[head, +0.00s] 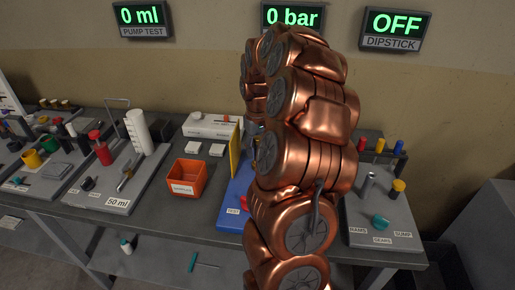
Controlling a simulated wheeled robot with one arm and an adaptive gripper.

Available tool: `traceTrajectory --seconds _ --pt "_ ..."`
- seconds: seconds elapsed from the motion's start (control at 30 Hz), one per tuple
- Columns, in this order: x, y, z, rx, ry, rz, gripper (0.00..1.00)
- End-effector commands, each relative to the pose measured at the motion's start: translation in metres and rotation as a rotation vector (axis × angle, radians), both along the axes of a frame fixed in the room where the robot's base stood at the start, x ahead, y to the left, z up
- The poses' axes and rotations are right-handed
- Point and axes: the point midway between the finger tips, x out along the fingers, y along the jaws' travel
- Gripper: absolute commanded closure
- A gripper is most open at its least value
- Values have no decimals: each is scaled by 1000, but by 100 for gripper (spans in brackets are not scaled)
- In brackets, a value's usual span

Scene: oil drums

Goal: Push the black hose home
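I cannot make out the black hose; my copper-coloured arm covers the middle and right of the bench. A blue test board (235,190) with a yellow upright plate (235,152) shows just left of my arm, and the rest of it is hidden. A small grey part at the arm's far end, beside the yellow plate, may be my gripper (255,132). Its fingers are not distinguishable, and I cannot tell whether it holds anything.
An orange bin (187,180) stands left of the blue board. A grey tray (115,190) holds a white cylinder (139,132) and a red can (100,150). A right-hand tray (382,228) holds small coloured parts. Wall displays read 0 ml, 0 bar and OFF.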

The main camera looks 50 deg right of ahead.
Motion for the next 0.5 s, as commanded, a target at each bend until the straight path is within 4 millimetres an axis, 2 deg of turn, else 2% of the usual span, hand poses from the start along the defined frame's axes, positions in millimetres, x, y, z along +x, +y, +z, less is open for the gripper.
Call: traceTrajectory --seconds 0.33,0.5 --pt "0 0 1 0 0 0 48" --pt "0 0 12 -1 0 1 48"
